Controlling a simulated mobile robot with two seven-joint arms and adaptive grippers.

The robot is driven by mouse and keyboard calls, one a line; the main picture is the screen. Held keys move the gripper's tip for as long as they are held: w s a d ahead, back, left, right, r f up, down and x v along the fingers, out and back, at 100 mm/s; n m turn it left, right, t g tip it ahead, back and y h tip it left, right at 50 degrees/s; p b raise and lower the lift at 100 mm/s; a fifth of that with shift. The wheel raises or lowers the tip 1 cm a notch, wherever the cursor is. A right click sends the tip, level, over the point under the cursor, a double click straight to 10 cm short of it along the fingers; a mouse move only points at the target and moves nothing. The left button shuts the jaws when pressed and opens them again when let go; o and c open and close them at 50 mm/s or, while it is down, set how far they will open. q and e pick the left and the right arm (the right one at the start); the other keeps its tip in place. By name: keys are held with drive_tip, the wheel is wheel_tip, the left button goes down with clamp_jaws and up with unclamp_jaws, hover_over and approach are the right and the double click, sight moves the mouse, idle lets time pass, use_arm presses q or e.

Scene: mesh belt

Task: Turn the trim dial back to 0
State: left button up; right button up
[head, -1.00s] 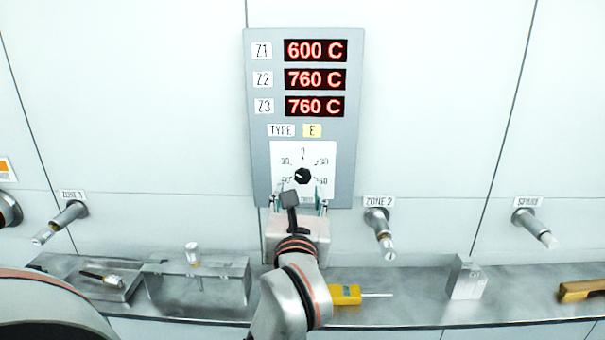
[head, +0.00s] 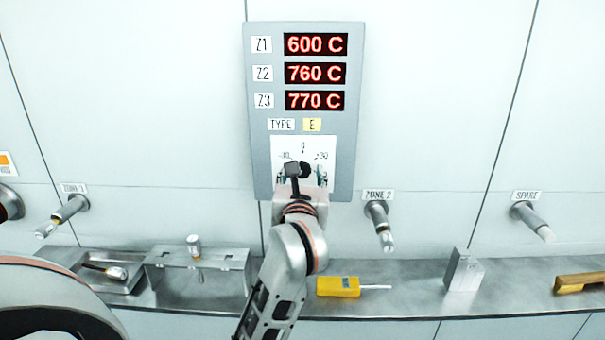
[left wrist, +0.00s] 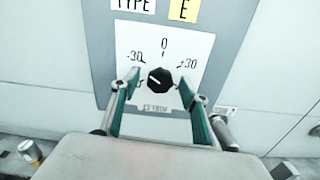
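The trim dial is a black knob (left wrist: 160,80) on a white scale plate (left wrist: 195,50) marked 0 at the top, with -30 to the left and +30 to the right. Its pale pointer mark aims left and slightly up, away from 0. My left gripper (left wrist: 158,88) is open, its two fingers on either side of the knob with gaps visible. In the head view the gripper (head: 303,176) covers the lower plate and part of the knob (head: 304,169). My right gripper is not in view.
The grey panel (head: 352,120) reads 600 C, 760 C and 770 C. Probe fittings (head: 380,225) stick out of the wall on both sides. The metal shelf (head: 420,280) below holds a yellow device (head: 338,286), a metal block (head: 463,272) and a tray (head: 130,285).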

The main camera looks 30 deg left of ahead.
use_arm(q)
drive_tip(key=c, duration=1)
drive_tip(key=shift+o, duration=0.2)
drive_tip(key=shift+m, duration=0.4)
drive_tip(key=m, duration=1)
drive_tip(key=shift+m, duration=0.4)
drive_tip(key=o, duration=1.1)
